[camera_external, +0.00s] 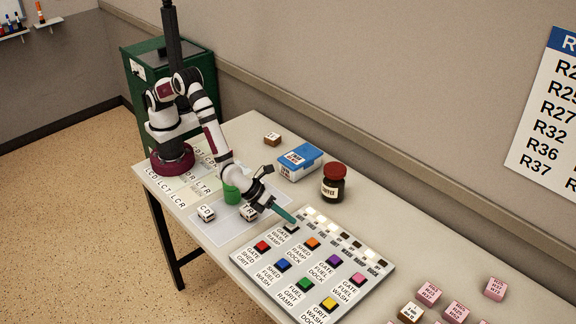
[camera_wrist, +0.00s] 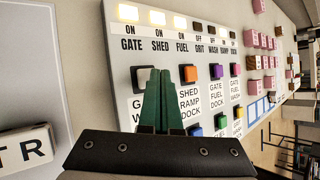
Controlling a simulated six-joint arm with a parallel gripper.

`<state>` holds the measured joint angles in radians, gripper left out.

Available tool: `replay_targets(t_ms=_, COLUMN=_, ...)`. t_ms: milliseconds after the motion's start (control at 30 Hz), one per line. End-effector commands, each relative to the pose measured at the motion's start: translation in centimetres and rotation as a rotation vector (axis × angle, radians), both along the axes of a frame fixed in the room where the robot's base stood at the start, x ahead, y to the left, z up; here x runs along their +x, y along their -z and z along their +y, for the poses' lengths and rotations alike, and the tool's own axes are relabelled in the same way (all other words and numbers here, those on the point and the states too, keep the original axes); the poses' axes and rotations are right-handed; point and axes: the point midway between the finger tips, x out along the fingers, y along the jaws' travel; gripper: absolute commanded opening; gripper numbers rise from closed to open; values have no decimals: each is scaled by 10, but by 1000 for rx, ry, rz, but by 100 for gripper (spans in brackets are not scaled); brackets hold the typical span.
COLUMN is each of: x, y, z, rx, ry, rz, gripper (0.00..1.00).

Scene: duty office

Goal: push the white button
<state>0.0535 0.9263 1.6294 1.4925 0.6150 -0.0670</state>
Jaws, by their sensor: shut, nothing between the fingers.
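The button panel (camera_external: 330,290) lies on the table, with two rows of coloured buttons and a row of lamps along its far edge. My gripper (camera_external: 291,218) is shut and empty, its teal fingers pointing down at the far-row button at the left end, labelled GATE WASH RAMP. In the wrist view the fingertips (camera_wrist: 155,72) cover most of that button; only its dark housing (camera_wrist: 136,76) shows. Its cap colour is hidden, and I cannot tell whether the fingers touch it. No other visible button is white.
Nearby stand the orange button (camera_external: 312,243), purple button (camera_external: 334,260) and red button (camera_external: 262,245). The GATE, SHED and FUEL lamps (camera_wrist: 157,18) are lit. A brown jar (camera_external: 333,185) and a blue box (camera_external: 299,163) stand behind. Pink blocks (camera_external: 456,311) lie at the right.

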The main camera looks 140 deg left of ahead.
Motion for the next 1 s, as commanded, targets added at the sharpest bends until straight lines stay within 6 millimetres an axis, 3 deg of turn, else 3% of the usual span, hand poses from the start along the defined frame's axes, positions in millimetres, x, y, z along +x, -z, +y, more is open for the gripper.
replay_targets(t_ms=167, x=0, y=-7, z=0, rx=0, ry=-1, rz=-2, gripper=0)
replay_targets(t_ms=533, x=0, y=-56, z=0, rx=0, ry=-1, rz=-2, gripper=0)
replay_targets(t_ms=1000, x=0, y=-60, z=0, rx=0, ry=-1, rz=1, gripper=0)
